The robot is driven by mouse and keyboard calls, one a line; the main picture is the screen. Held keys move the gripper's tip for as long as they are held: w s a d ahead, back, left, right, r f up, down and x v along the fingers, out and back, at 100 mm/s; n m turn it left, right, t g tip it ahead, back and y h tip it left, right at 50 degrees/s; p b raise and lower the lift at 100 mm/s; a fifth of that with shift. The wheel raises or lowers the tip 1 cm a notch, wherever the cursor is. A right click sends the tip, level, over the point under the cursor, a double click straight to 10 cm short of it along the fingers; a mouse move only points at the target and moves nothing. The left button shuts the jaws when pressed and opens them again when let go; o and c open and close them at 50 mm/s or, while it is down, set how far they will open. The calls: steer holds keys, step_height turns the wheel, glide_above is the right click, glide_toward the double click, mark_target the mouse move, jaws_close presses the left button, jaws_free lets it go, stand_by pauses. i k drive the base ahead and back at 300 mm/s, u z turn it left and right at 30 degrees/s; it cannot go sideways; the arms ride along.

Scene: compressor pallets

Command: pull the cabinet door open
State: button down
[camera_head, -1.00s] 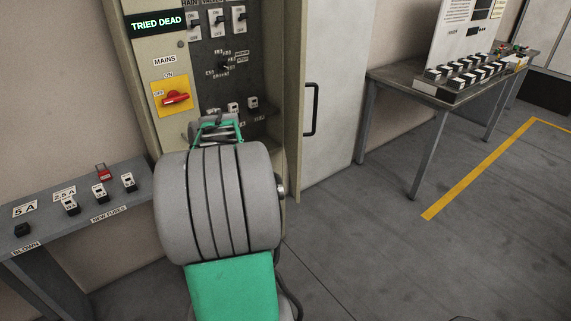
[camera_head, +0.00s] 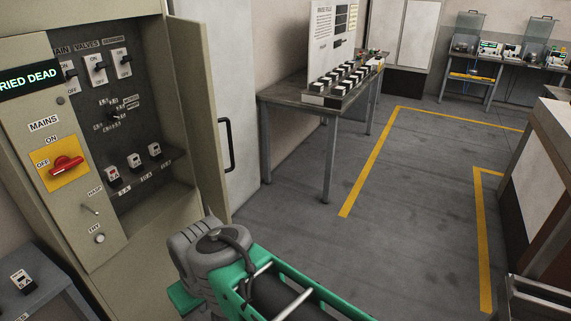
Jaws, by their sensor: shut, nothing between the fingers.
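The grey-beige cabinet (camera_head: 120,240) stands at left with its front open, and its switches and fuses show inside. Its door (camera_head: 197,110) stands swung out on the right side of the opening, its inner face toward me. A black bar handle (camera_head: 230,145) sticks out past the door's free edge, on the outer side. My grey and green arm is at the bottom middle, in front of the door's lower end. My gripper is not in view, so its place relative to the handle cannot be seen.
A small bench (camera_head: 60,300) is at the lower left. A counter (camera_head: 545,170) stands at far right. The floor (camera_head: 350,245) between, with yellow lines, is clear.

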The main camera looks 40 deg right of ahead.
mark_target(188, 38)
steer(key=z, duration=0.6)
steer(key=i, duration=0.55)
steer(key=u, duration=2.1)
